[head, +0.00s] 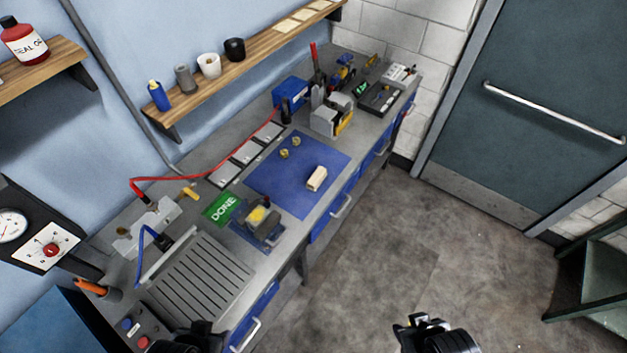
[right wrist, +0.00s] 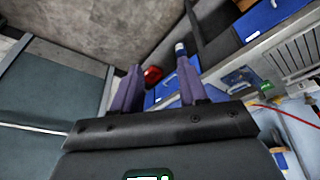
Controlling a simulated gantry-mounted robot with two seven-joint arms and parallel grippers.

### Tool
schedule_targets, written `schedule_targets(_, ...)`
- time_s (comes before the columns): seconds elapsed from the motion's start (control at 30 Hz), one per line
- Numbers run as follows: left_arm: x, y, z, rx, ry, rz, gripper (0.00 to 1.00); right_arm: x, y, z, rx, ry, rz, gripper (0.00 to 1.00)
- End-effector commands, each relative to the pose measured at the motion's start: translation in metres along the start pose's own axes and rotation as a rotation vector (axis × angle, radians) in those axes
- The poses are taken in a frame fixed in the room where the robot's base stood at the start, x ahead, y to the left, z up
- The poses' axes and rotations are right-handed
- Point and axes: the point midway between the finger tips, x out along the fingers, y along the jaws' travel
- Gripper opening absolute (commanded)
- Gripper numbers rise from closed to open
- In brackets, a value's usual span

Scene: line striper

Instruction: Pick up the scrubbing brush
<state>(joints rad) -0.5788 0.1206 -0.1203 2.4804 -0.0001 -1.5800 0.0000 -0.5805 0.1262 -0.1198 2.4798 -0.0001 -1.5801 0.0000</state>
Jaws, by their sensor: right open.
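A small cream block (head: 316,178), which looks like the scrubbing brush, lies on the blue mat (head: 290,195) on the workbench; its bristles cannot be made out. My right gripper (head: 420,322) is over the floor at the bottom, right of the bench and well apart from the block.
Two brass pieces (head: 290,148) lie on the mat. A yellow-topped device (head: 259,218), a green DONE sign (head: 221,207) and a slatted metal tray (head: 200,280) are left of it. A grey machine (head: 327,115) stands behind. The floor (head: 400,250) is clear.

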Motion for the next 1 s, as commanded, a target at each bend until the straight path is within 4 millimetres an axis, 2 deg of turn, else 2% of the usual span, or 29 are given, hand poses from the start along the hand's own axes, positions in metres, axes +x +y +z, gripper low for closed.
schedule_targets(0.43, 0.0002, -0.0012, 0.0009, 0.004, -0.002, -0.004, 0.46, -0.0002, -0.0018, -0.0008, 0.007, 0.002, -0.006, 0.43)
schedule_targets(0.67, 0.0002, -0.0003, 0.0007, 0.001, -0.002, -0.001, 0.46, -0.0003, -0.0023, -0.0010, 0.009, 0.002, -0.007, 0.76)
schedule_targets(1.0, 0.0001, 0.0016, 0.0003, -0.007, -0.001, 0.005, 0.46, -0.0007, -0.0002, -0.0032, 0.011, 0.011, -0.001, 0.78)
